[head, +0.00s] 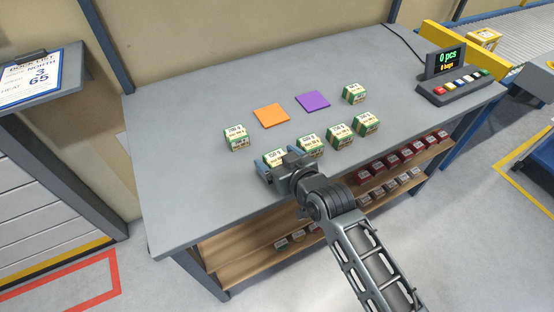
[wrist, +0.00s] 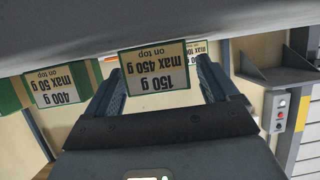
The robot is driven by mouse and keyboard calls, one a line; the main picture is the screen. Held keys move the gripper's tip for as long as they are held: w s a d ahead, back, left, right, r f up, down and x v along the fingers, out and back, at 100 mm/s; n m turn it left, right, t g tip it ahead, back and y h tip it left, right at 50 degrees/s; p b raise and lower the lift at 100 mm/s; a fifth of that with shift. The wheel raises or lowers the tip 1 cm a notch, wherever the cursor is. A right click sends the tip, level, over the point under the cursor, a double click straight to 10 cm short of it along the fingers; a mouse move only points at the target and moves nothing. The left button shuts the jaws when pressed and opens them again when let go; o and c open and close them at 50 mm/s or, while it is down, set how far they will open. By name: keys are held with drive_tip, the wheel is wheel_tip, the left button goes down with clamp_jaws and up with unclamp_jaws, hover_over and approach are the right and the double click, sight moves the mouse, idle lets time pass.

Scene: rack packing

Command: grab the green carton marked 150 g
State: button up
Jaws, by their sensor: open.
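The green carton marked 150 g (wrist: 155,68) appears upside down in the wrist view, with "max 450 g on top" on its label. My gripper (wrist: 160,82) is open, with one finger on each side of this carton; any contact is not clear. In the head view, my gripper (head: 275,171) is at the near edge of the table, at the front of a green and white carton (head: 273,156), which it partly hides. A carton marked 400 g (wrist: 52,88) stands beside the 150 g one in the wrist view.
Several similar cartons stand on the grey table (head: 190,190), the closest just right of my gripper (head: 309,145). An orange square (head: 271,116) and a purple square (head: 313,101) lie behind. A button panel with a display (head: 446,62) is at the right. The table's left end is clear.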

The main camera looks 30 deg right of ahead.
drive_tip(key=shift+w+f, duration=0.1)
drive_tip(key=shift+w, duration=0.15)
drive_tip(key=shift+c, duration=0.4)
drive_tip(key=c, duration=1.1)
